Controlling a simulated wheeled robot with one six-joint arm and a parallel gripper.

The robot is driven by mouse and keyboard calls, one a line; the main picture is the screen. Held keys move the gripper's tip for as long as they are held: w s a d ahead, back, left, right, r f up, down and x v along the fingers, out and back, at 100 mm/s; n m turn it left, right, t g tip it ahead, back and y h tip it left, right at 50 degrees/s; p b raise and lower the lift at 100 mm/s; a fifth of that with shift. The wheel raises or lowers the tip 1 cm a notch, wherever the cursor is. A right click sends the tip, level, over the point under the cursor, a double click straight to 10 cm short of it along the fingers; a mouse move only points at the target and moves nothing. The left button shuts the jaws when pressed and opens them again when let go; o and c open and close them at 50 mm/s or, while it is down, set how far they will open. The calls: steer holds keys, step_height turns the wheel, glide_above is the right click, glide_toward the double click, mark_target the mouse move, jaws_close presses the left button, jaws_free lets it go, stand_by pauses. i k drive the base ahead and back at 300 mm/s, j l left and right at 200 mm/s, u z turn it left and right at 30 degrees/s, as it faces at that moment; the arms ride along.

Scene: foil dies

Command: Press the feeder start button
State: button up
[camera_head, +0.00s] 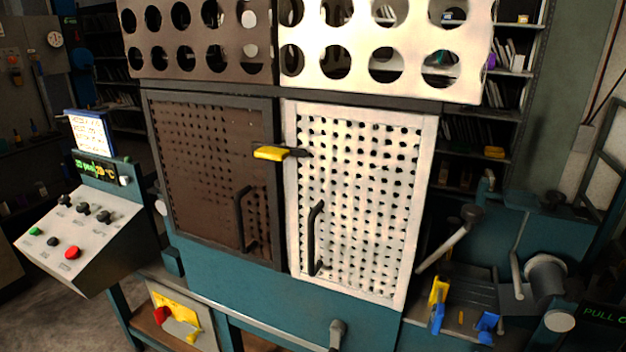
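A sloped grey control panel (85,232) stands at the left. A green button (35,231) sits at its left edge, with a black button (53,241) and a larger red button (72,252) to its right. Several dark knobs (82,208) are in the row above. The small labels are too blurred to read, so I cannot tell from them which button is the feeder start; green is the only button of that colour. My gripper is not in view, and nothing touches or covers the buttons.
A lit display (88,168) and a sheet (88,133) stand behind the panel. Right of it is a machine with a brown door (212,180), a white perforated door (358,200) and a yellow-black latch-like piece (270,153). A lever (447,243) juts out at right.

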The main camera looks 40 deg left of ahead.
mark_target(34, 231)
steer(key=u, duration=0.5)
steer(key=i+l+u, duration=0.1)
steer(key=u, duration=0.4)
steer(key=i+u, duration=0.1)
steer(key=u, duration=0.4)
steer(key=l+u, duration=0.15)
steer(key=u, duration=0.3)
steer(key=l+u, duration=0.1)
steer(key=u, duration=0.4)
steer(key=l+u, duration=0.1)
steer(key=u, duration=0.4)
